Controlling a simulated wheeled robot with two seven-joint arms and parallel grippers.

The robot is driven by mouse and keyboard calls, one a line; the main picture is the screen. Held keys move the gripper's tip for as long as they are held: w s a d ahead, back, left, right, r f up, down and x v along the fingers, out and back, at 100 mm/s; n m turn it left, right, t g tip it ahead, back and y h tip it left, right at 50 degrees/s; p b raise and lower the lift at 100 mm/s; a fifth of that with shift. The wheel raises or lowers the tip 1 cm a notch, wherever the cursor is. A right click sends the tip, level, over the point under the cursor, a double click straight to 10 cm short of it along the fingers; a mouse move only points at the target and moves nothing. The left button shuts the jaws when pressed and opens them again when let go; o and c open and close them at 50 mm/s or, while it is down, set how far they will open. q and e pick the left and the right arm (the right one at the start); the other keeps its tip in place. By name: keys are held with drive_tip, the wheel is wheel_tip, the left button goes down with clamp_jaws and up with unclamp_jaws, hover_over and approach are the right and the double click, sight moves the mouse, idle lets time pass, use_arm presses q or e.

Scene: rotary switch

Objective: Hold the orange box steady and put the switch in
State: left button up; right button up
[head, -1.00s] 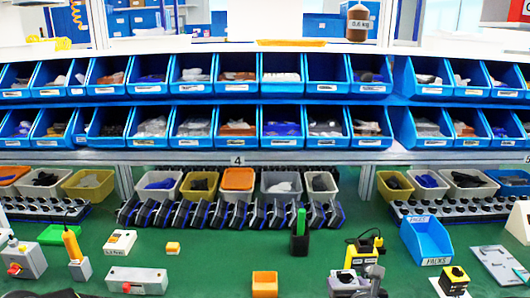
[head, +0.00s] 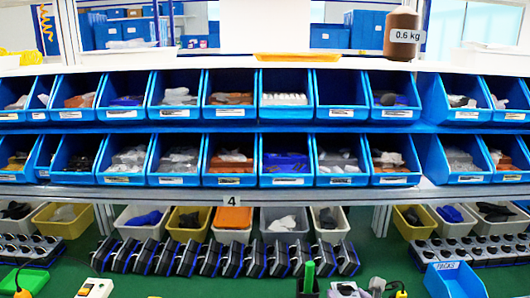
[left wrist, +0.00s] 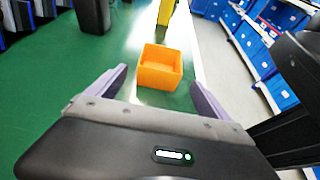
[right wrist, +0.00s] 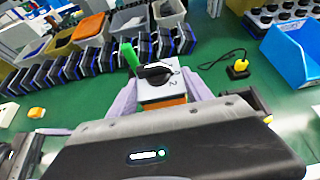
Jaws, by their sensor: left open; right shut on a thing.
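In the left wrist view, the orange box (left wrist: 160,67) is an open-topped cube standing on the green table close to its pale edge. My left gripper (left wrist: 158,88) is open, with its pale fingers on either side of the near end of the box; I cannot tell whether they touch it. In the right wrist view, my right gripper (right wrist: 163,104) is shut on the switch (right wrist: 158,91), which has a pale face with a black knob and numbers. An orange strip shows below that face. The orange box is outside the head view.
A green upright thing (head: 309,279) in a black holder stands near the switch. A blue bin (head: 455,281) stands at the right. A row of black-and-blue devices (head: 230,258) lines the back, below shelves of blue bins (head: 180,158). A yellow-black block (right wrist: 238,68) has a cable.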

use_arm(q)
drive_tip(key=shift+d, duration=0.1)
drive_tip(key=shift+d+f, duration=0.15)
use_arm(e)
drive_tip(key=shift+f, duration=0.1)
use_arm(q)
drive_tip(key=shift+b+x, duration=1.1)
drive_tip(key=shift+x, duration=2.25)
use_arm(e)
drive_tip(key=shift+f, duration=1.05)
use_arm(q)
drive_tip(key=c, duration=1.4)
drive_tip(key=o, duration=1.6)
